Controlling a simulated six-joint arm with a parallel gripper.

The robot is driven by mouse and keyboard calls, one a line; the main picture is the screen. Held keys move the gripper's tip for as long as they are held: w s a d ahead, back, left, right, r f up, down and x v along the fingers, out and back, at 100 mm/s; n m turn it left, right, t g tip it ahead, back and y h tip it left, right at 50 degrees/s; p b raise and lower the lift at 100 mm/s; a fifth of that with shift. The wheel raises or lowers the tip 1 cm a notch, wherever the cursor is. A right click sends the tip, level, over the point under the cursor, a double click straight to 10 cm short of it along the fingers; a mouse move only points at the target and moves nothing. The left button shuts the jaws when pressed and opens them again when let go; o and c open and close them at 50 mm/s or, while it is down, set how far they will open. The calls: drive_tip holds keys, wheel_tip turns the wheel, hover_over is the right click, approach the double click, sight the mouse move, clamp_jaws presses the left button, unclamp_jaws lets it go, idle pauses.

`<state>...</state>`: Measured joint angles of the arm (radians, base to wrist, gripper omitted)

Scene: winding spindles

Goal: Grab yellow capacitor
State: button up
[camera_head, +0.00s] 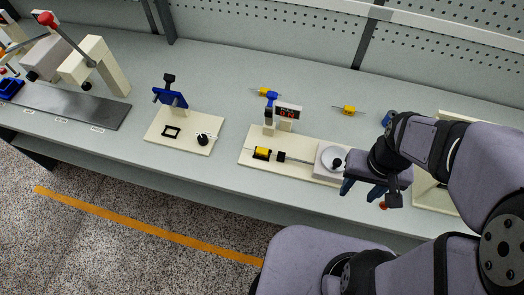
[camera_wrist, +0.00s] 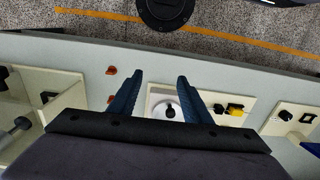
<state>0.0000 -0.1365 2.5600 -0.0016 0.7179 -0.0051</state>
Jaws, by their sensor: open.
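Several yellow parts that look like capacitors show in the head view. One yellow part (camera_head: 262,153) is on the spindle of the cream winding fixture. Another yellow part with wire leads (camera_head: 349,110) lies on the bench behind the fixture. A third yellow part (camera_head: 264,91) lies further back, behind the display post. My gripper (camera_head: 361,191) is open and empty, over the bench's front side by the right end of the fixture. In the wrist view its blue fingers (camera_wrist: 160,80) are spread, and the spindle's yellow part (camera_wrist: 235,110) is to their right.
The winding fixture (camera_head: 250,165) has a white round dial (camera_head: 333,158) and a small display (camera_head: 287,112). A cream plate with a blue holder (camera_head: 172,98) stands to its left. A press is further left. A small red-orange piece (camera_wrist: 111,71) lies near the front edge.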

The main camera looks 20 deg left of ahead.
drive_tip(key=shift+o, duration=1.2)
